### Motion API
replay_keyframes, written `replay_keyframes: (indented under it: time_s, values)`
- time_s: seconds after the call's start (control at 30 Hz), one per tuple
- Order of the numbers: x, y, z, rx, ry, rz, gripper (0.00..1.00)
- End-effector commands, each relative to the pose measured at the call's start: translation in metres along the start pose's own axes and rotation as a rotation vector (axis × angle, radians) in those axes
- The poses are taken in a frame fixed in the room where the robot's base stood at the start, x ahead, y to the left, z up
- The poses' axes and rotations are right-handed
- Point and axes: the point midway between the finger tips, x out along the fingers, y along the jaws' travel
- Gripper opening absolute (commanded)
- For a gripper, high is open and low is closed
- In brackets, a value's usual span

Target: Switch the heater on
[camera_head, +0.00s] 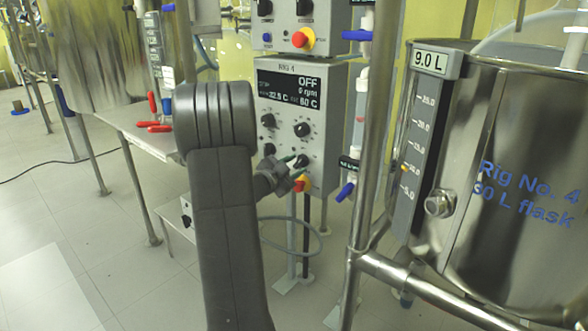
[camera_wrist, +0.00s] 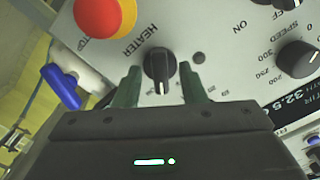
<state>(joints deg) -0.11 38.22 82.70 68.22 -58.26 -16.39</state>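The heater knob (camera_wrist: 159,64) is black with a white pointer line and sits beside the printed word HEATER on the grey Rig 4 control box (camera_head: 326,125). My gripper (camera_wrist: 161,70) has its two green fingers apart, one on each side of the knob, with visible gaps between fingers and knob. In the head view my gripper (camera_head: 294,168) is at the lower part of the box front and partly covers it. The box display (camera_head: 290,90) reads OFF, 0 rpm and a 60 C set value.
A red and yellow stop button (camera_wrist: 105,14) is close to the heater knob. The speed knob (camera_wrist: 296,58) is on the same panel. A steel frame post (camera_head: 375,130) and the Rig No. 4 vessel (camera_head: 500,200) stand to the right. A blue-handled valve (camera_head: 345,191) is beside the box.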

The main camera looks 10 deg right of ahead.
Motion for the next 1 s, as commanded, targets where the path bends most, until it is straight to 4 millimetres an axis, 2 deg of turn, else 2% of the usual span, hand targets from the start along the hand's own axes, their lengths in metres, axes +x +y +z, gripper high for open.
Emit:
replay_keyframes:
  time_s: [0.27,0.47,0.67,1.0]
  values:
    - [0.0016,0.0,0.0,0.0,0.0,0.0,0.37]
    - [0.0014,0.0,0.0001,0.0,0.0,0.0,0.0]
    - [0.0013,0.0005,0.0007,0.021,0.0,0.0,0.0]
    - [0.0012,0.0011,0.0023,0.332,-0.001,0.0,0.0]
